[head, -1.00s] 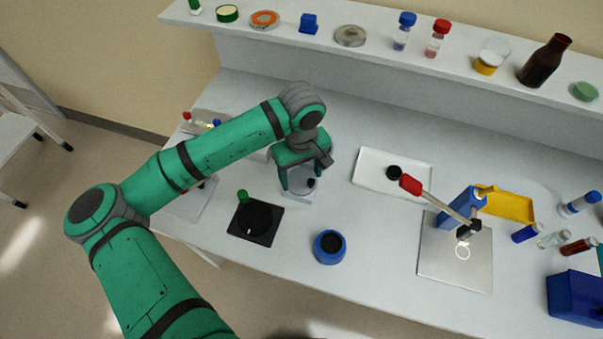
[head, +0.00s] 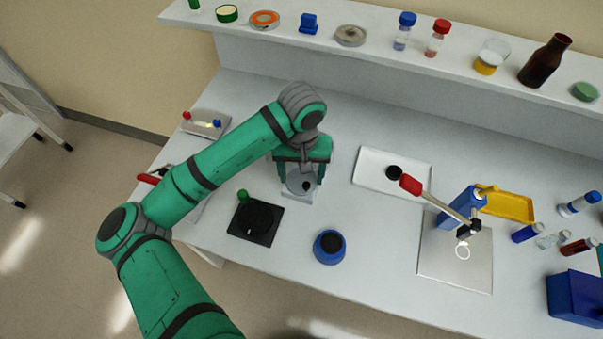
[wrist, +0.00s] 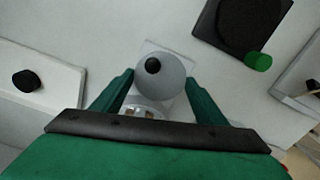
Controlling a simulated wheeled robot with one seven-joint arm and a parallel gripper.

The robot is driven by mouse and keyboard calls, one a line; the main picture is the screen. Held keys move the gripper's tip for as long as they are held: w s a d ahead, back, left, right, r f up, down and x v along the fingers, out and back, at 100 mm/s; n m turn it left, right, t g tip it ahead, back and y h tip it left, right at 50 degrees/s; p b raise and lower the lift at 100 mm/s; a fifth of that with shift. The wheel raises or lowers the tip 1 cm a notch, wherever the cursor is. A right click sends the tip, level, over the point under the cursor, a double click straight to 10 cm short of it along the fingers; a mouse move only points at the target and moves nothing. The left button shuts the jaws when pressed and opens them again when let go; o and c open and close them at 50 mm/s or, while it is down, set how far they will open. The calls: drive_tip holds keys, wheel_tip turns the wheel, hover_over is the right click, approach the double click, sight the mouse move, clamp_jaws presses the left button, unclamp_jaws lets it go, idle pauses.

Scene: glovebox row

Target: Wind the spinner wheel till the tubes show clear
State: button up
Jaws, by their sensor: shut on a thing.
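The spinner wheel (wrist: 170,75) is a pale grey disc with a black knob near its rim, on a light square base in the wrist view. In the head view the wheel (head: 298,187) is partly hidden under my gripper (head: 303,178). My gripper (wrist: 158,84) has one green finger on each side of the disc and is shut on it. Just below the disc in the wrist view are small whitish and brownish shapes (wrist: 145,111), perhaps the tubes. They are partly hidden by my gripper, and I cannot tell whether they are clear.
A black dial plate (head: 268,235) with a green knob and a blue round pot (head: 330,257) stand in front. A white tray (head: 370,180) and a red-handled lever device (head: 455,208) are to the right. Loose tubes (head: 553,240) lie farther right. A shelf runs behind.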

sight(302, 180)
drive_tip(key=m, duration=0.4)
drive_tip(key=shift+m, duration=2)
drive_tip(key=o, duration=1.1)
drive_tip(key=shift+w, duration=0.1)
drive_tip(key=shift+c, duration=0.2)
drive_tip(key=shift+d, duration=0.1)
wheel_tip(302, 180, up, 11)
